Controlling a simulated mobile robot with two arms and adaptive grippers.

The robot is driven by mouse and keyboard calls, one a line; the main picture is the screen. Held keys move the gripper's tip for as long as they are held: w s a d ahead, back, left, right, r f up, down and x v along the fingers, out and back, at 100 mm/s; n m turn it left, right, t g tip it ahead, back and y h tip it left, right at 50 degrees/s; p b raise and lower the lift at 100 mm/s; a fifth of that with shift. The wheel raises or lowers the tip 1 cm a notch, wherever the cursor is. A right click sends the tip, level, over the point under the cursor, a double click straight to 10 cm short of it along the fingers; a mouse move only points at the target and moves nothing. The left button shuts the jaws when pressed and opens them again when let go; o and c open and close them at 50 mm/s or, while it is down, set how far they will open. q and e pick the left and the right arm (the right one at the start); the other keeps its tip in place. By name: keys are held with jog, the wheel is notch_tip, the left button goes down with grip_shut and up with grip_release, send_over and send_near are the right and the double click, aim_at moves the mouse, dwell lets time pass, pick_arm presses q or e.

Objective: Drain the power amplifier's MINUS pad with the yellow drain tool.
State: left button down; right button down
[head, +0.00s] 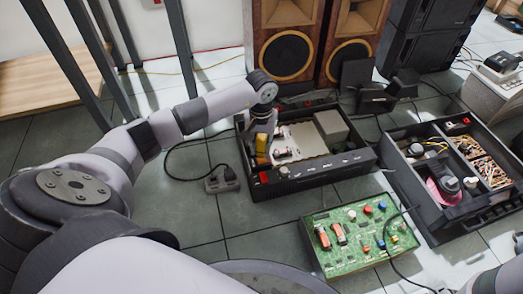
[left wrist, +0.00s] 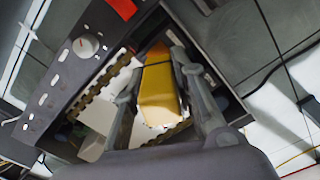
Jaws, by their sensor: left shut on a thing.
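The opened black amplifier chassis (head: 330,172) sits on the floor at the middle of the head view. A beige plate and a grey block show inside it. My left gripper (head: 262,143) is shut on the yellow drain tool (head: 262,155), at the chassis's left end. In the left wrist view, the tool (left wrist: 160,92) lies between both fingers, over the chassis interior, with the front panel (left wrist: 62,72) to its left. The tool's far tip and any contact are hidden. I cannot make out the MINUS pad. My right gripper is not in view.
A green circuit board (head: 362,235) lies in front of the chassis. A black compartment tray (head: 418,207) with wires and parts stands at right. Wooden speakers (head: 285,45) stand behind. Some tile floor is free at left.

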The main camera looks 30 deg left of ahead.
aim_at(261, 138)
pick_arm(q)
jog(key=shift+r+p, duration=1.8)
jog(key=shift+r, duration=0.85)
